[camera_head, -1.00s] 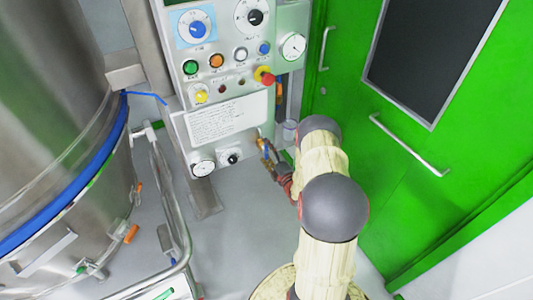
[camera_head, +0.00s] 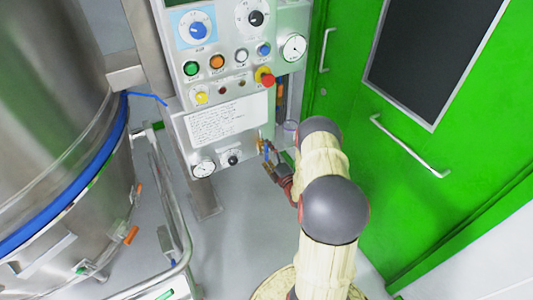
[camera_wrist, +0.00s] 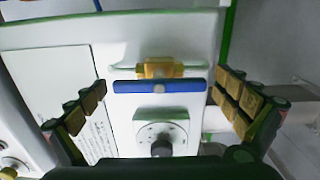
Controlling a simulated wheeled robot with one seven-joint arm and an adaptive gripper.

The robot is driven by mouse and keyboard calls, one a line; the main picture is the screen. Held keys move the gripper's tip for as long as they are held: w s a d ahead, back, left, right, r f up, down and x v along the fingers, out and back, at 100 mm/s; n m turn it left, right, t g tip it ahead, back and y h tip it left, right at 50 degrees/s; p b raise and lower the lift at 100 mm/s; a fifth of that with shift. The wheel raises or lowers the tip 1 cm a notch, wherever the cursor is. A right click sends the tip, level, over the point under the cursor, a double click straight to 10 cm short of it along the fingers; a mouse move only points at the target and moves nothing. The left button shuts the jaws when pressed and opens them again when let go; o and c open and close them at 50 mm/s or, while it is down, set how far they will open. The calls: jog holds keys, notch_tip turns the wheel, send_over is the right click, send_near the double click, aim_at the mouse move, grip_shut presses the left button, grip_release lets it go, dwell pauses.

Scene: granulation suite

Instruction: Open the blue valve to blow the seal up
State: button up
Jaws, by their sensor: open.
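The blue valve handle (camera_wrist: 159,86) is a flat blue bar with a pale centre screw. It lies crosswise in the wrist view, in front of a brass valve body (camera_wrist: 160,69) on the panel side. My gripper (camera_wrist: 165,98) is open, with one padded finger on each side of the handle and a gap at both ends. In the head view my gripper (camera_head: 271,168) is at the lower right edge of the control panel (camera_head: 226,122). The handle shows there only as a small blue spot (camera_head: 267,151), partly hidden by my gripper.
A dark knob (camera_wrist: 162,146) on a white dial sits close below the handle in the wrist view. A gauge (camera_head: 203,168) is on the panel's lower edge. A steel vessel (camera_head: 50,120) with a blue band stands left, beside a rail frame (camera_head: 165,215). A green door (camera_head: 400,160) is right.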

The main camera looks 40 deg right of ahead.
jog(key=v, duration=1.2)
dwell(0.5)
